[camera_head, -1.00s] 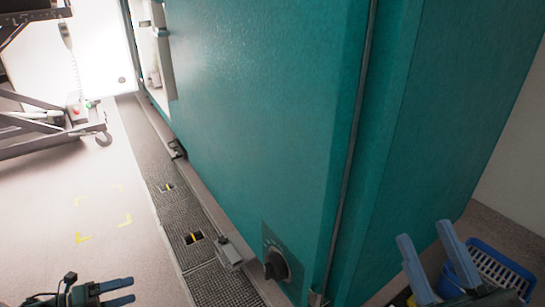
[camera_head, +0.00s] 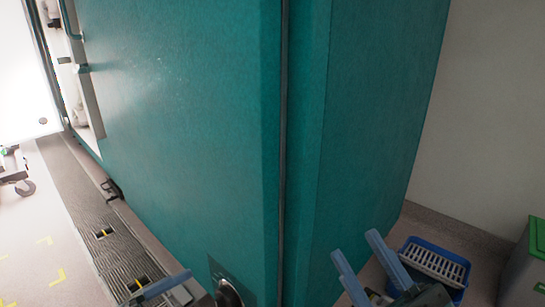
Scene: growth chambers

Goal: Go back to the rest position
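My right gripper (camera_head: 354,244) is at the bottom right of the head view. Its two blue fingers point up and stand apart with nothing between them, so it is open. It is in front of the lower part of the teal chamber's side and left of a blue basket. My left gripper (camera_head: 164,284) shows only in part at the bottom edge, left of the chamber's black knob (camera_head: 228,293). A blue finger of it is visible; the rest is cut off, and I cannot tell how far it is open.
The tall teal growth chamber (camera_head: 180,120) fills the middle. The blue basket (camera_head: 436,262) stands on the floor at the right, near a green-lidded bin (camera_head: 530,255). A grey floor grating (camera_head: 85,215) runs along the chamber's left. A wheeled cart (camera_head: 14,170) is at the left edge.

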